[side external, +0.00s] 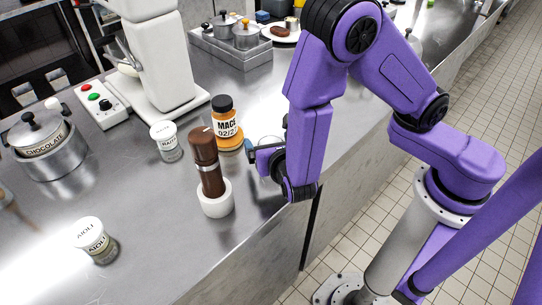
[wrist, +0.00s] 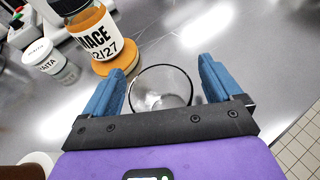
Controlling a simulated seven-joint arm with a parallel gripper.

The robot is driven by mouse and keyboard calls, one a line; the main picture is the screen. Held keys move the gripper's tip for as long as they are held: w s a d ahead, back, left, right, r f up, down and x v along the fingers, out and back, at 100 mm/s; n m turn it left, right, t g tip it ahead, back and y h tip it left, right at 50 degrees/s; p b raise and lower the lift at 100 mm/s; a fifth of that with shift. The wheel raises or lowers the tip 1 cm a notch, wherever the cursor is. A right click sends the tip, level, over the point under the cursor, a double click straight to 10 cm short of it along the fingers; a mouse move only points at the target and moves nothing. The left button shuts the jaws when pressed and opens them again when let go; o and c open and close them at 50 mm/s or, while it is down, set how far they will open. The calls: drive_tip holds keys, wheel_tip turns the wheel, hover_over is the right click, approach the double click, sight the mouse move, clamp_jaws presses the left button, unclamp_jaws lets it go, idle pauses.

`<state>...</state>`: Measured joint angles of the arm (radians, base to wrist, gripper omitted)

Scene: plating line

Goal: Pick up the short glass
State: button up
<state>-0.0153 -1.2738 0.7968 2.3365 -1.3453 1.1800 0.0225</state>
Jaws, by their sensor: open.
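The short glass (wrist: 160,88) is clear and stands upright on the steel counter, seen between my fingers in the wrist view. In the side external view it shows only partly (side external: 268,146), behind my gripper. My gripper (wrist: 160,90) is open, with one blue finger on each side of the glass and a visible gap to each. In the side external view my gripper (side external: 262,160) is low over the counter near its front edge. The lower part of the glass is hidden by the gripper's dark palm bar in the wrist view.
A mace jar (side external: 225,127) on an orange round base stands close left of the glass. A brown pepper mill (side external: 207,165) in a white holder, a raita jar (side external: 167,143) and an aioli jar (side external: 95,240) stand farther left. The counter edge (side external: 262,232) is close by.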

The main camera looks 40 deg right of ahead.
drive_tip(key=c, duration=1.1)
drive_tip(key=shift+c, duration=0.3)
drive_tip(key=shift+r, duration=0.1)
drive_tip(key=shift+r, duration=0.75)
drive_tip(key=s+d+r, duration=0.2)
drive_tip(key=s+r, duration=0.3)
drive_tip(key=s, duration=0.1)
drive_tip(key=s+d+r, duration=0.3)
drive_tip(key=s+r, duration=0.3)
drive_tip(key=shift+s+d+r, duration=0.15)
drive_tip(key=shift+s+d, duration=0.15)
drive_tip(key=shift+s, duration=0.05)
